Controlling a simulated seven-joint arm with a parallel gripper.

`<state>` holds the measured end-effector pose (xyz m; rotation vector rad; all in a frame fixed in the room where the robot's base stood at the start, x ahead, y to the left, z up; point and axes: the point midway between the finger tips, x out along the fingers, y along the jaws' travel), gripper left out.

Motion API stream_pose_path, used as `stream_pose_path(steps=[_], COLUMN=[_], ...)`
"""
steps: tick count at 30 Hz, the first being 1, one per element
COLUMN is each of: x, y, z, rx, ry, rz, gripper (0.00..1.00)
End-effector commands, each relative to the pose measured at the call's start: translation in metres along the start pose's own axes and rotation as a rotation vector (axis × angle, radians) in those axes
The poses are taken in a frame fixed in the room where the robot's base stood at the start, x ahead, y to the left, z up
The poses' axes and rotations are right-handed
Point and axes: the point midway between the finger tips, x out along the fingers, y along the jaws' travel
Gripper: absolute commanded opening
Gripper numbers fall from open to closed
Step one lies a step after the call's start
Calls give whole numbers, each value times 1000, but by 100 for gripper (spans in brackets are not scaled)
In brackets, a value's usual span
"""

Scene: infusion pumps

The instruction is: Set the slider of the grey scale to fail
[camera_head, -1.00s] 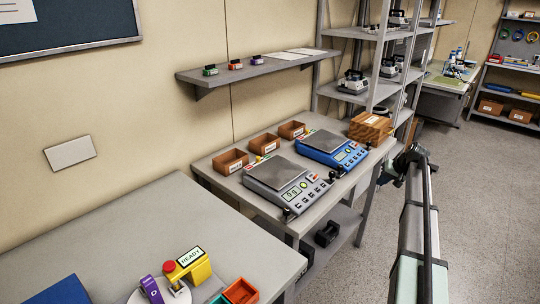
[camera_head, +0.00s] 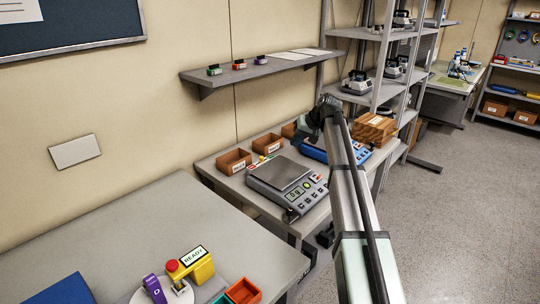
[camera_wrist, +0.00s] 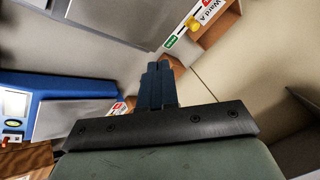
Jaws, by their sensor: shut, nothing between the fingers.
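The grey scale (camera_head: 288,182) stands on the bench with its flat weighing plate and front panel facing the aisle. At its back left is a small slider strip (camera_head: 265,159) with red and yellow on it. In the wrist view a strip has a green end, a yellow knob (camera_wrist: 191,23) and a red end near the top. My gripper (camera_wrist: 158,70) is shut and empty in the wrist view, apart from the knob. In the head view my arm's end is above the blue scale (camera_head: 312,149), partly hiding it.
Brown bins (camera_head: 234,161) line the back of the bench by the wall. A wooden box (camera_head: 374,130) stands right of the blue scale. A wall shelf (camera_head: 255,72) hangs above. A metal rack rises behind my arm.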

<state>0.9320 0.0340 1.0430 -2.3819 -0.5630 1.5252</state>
Motion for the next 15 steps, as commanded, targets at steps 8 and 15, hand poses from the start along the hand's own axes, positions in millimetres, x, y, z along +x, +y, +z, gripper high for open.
stream_pose_path(steps=[8, 15], x=[2, 2], y=[-15, -14], z=[1, 1], rx=[-5, -5], ry=[-8, -7], rz=[-7, -7], gripper=[0, 0])
